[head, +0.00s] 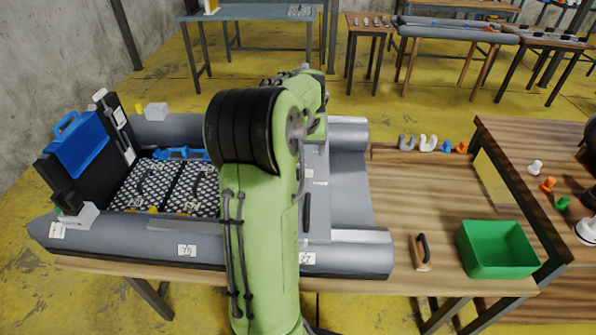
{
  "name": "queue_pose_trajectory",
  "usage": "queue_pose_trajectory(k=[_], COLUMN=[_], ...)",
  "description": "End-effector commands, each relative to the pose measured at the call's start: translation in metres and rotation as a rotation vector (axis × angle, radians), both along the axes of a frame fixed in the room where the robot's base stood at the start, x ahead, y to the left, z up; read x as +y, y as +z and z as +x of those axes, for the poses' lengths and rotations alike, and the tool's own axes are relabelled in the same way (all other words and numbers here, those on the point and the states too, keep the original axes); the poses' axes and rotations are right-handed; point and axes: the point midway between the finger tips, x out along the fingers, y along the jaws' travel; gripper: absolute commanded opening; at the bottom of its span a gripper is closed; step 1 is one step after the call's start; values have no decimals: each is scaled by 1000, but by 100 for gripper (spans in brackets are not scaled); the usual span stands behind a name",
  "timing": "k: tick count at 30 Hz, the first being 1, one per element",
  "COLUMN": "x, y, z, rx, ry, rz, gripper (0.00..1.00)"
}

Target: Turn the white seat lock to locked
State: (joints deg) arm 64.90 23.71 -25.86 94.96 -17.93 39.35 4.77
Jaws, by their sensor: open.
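A grey inflatable boat (140,249) lies on the wooden workbench, with a black upright seat back (82,165) at its left end. A white block (78,216) with a dark part on it sits on the near tube by the seat. Another white block (156,111) sits on the far tube, with a small yellow piece beside it. I cannot tell which is the seat lock, nor its position. My green arm stands in front of the boat's middle and hides part of it. My gripper is hidden behind the arm.
A blue box (80,144) is on the seat back. Black textured floor panels (140,190) lie inside the boat. On the bench at right are a green bin (497,250), a black-handled tool (421,252) and a row of small hooks and fittings (428,144). Other tables stand behind.

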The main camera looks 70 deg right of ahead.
Motion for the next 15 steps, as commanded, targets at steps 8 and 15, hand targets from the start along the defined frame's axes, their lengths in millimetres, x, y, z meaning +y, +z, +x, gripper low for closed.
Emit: queue_pose_trajectory(k=[8, 15], x=[-27, -45], y=[-72, -115], z=[4, 9], rx=[2, 1], ry=[-4, 0], rz=[4, 1], gripper=[80, 80])
